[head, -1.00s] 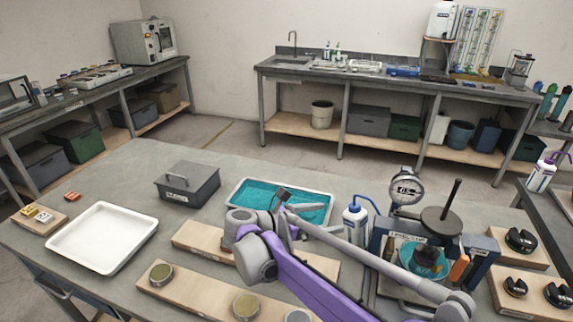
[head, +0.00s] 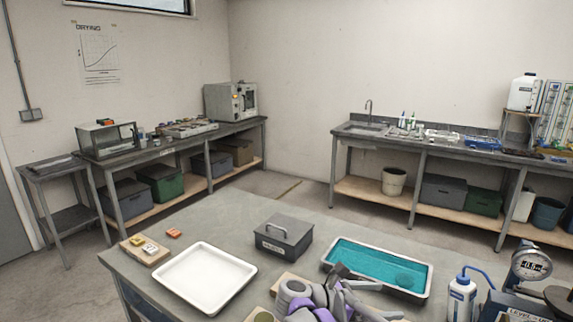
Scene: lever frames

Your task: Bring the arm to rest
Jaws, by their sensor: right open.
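My right arm, purple and grey, comes in at the bottom edge of the head view, right of the middle. Nothing shows between the fingers. Whether they touch the tray cannot be told. Most of the arm is cut off by the frame's lower edge. My left gripper is not in view.
Benches line the walls.

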